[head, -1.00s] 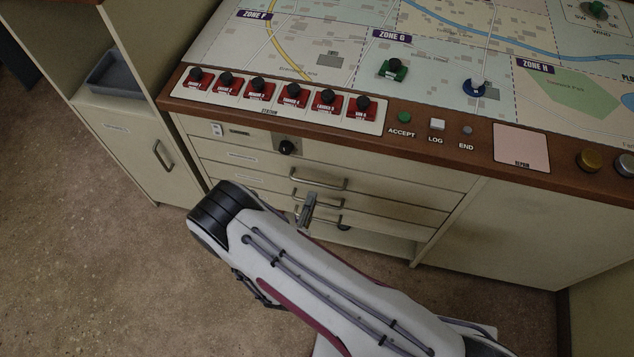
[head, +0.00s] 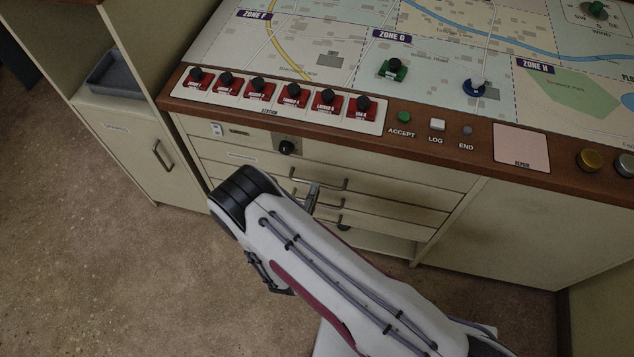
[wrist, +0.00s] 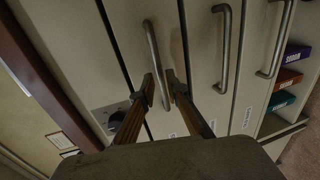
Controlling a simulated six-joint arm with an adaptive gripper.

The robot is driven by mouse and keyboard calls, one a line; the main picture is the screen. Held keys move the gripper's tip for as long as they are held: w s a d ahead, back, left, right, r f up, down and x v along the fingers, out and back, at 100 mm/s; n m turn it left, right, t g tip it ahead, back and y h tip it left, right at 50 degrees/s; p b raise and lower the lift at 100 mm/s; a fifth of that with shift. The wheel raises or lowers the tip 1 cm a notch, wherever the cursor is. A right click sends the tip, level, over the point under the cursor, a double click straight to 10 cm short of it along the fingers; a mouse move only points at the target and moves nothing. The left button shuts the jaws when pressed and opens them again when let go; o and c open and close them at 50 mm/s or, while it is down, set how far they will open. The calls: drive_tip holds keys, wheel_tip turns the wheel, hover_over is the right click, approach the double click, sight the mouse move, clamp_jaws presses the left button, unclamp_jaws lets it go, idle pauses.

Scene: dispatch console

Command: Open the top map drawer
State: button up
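The top map drawer (head: 390,180) has a pale front and is shut. Its grey bar handle (head: 335,186) shows in the head view, partly near my fingers. In the wrist view the same handle (wrist: 153,48) runs between my two fingertips. My gripper (wrist: 161,88) is open, with one finger on each side of the bar. Whether either finger touches the bar is hard to tell. In the head view my gripper (head: 313,194) shows as a small dark tip in front of the drawers, mostly hidden by my arm.
Lower drawers carry handles (wrist: 222,50) and (wrist: 272,42) beside the top one. A black knob (head: 287,148) sits on the panel above. The console edge (head: 450,158) with buttons overhangs the drawers. The floor (head: 100,270) at left is clear.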

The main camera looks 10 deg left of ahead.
drive_tip(key=shift+x, duration=2)
clamp_jaws()
drive_tip(key=shift+s, duration=0.1)
drive_tip(key=f+v, duration=0.3)
drive_tip(key=v, duration=1.2)
drive_tip(key=s+f+v, duration=0.1)
drive_tip(key=f+v, duration=0.2)
drive_tip(key=v, duration=1.2)
drive_tip(key=shift+s+f, duration=0.1)
drive_tip(key=shift+s, duration=0.05)
unclamp_jaws()
